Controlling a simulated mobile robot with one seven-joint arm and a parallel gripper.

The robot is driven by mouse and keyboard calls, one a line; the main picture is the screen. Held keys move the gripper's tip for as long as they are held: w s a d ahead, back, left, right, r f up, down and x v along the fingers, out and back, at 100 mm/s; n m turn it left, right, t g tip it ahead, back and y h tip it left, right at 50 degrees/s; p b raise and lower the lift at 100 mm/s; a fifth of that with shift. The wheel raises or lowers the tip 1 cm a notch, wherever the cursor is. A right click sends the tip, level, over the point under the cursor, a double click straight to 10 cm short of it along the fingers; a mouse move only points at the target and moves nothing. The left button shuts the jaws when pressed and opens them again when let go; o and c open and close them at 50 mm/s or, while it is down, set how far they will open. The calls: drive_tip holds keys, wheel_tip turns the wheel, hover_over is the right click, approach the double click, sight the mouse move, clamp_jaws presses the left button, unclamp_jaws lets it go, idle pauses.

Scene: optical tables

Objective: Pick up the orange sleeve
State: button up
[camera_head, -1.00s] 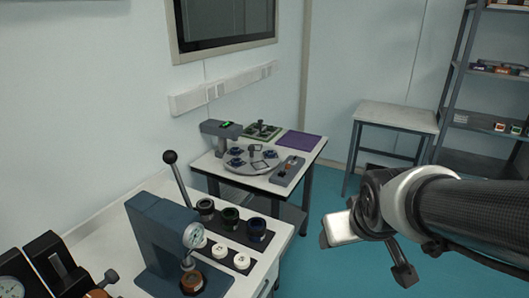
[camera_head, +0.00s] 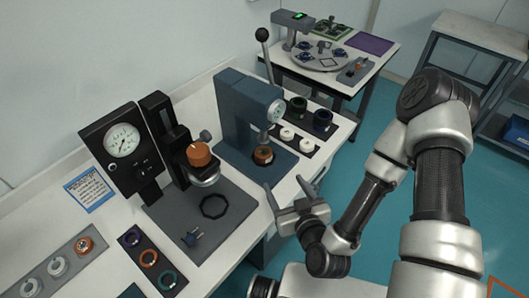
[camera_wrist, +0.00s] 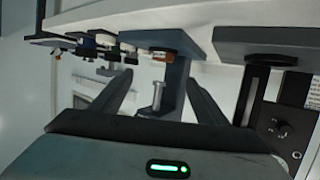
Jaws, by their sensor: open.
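Several orange things show, and I cannot tell for sure which is the sleeve. An orange-brown ring-shaped part (camera_head: 263,155) sits on the base of the blue-grey lever press (camera_head: 240,115); it also shows between my fingertips, farther off, in the wrist view (camera_wrist: 163,56). A solid orange cylinder (camera_head: 199,154) is on the dark gauge stand. My gripper (camera_head: 287,190) is open and empty by the table's front edge, in front of the press and apart from everything.
A grey tray (camera_head: 50,268) with rings is at front left. White and dark rings lie right of the press. A farther table (camera_head: 385,62) holds a round plate. Blue floor is free at right.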

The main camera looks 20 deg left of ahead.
drive_tip(key=shift+a+f+b, duration=0.1)
drive_tip(key=shift+f+b, duration=0.15)
drive_tip(key=shift+b, duration=0.1)
drive_tip(key=b, duration=1.1)
approach(264, 154)
drive_tip(key=shift+d+f, duration=0.6)
drive_tip(key=w+b, duration=0.1)
drive_tip(key=b, duration=0.3)
drive_tip(key=shift+w+a+f, duration=0.1)
drive_tip(key=shift+a, duration=0.15)
drive_tip(key=b, duration=0.3)
drive_tip(key=shift+w+a+f+b, duration=0.2)
drive_tip(key=shift+a+b, duration=0.1)
drive_tip(key=shift+b, duration=0.1)
drive_tip(key=shift+w+a+p, duration=0.3)
drive_tip(key=shift+w+a, duration=0.4)
drive_tip(key=shift+w, duration=0.25)
drive_tip(key=x, duration=0.5)
drive_tip(key=shift+a+r+b, duration=0.25)
drive_tip(key=shift+a+b, duration=0.05)
drive_tip(key=shift+a, duration=0.05)
drive_tip(key=c, duration=1.3)
drive_tip(key=shift+o, duration=0.2)
drive_tip(key=shift+r, duration=0.1)
